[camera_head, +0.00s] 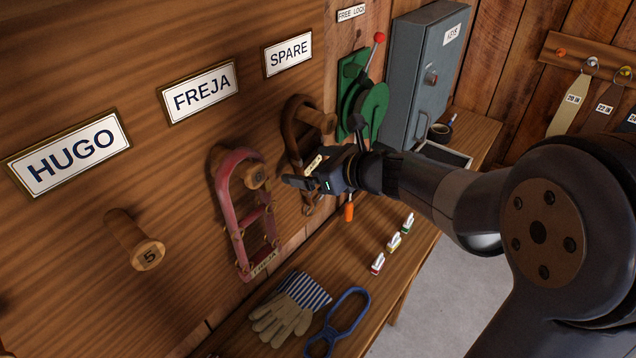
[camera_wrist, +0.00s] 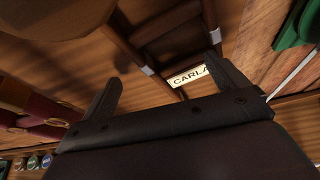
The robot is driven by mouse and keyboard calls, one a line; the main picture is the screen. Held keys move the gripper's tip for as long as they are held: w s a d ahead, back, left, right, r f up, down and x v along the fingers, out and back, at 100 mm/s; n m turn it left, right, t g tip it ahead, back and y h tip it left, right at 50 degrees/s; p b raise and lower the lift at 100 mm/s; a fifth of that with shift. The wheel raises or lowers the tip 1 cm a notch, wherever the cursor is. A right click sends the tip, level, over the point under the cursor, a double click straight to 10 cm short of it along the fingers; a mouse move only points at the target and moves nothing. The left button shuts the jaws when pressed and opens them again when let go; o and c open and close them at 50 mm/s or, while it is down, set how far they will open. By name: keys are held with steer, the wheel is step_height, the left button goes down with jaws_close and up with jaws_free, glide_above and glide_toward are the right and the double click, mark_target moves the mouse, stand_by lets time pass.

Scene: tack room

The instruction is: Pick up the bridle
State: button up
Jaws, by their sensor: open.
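A dark brown bridle (camera_head: 292,135) hangs on a wooden peg below the SPARE plate. Its cream tag (camera_head: 313,164) reads CARLA in the wrist view (camera_wrist: 190,76). A red bridle (camera_head: 231,205) hangs on the peg below the FREJA plate, its tag at the bottom. My gripper (camera_head: 300,182) is open in front of the brown bridle's lower part, reaching in from the right. In the wrist view, the brown straps (camera_wrist: 145,42) and tag show beyond and between my open fingers (camera_wrist: 165,76). I cannot tell whether the fingers touch the bridle. My gripper hides part of it.
A green device (camera_head: 372,108) with a red-knobbed lever and a grey key cabinet (camera_head: 420,75) are close behind my arm.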

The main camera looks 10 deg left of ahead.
steer(key=shift+s+a+f, duration=0.1)
steer(key=shift+a+f, duration=0.1)
steer(key=shift+f, duration=0.1)
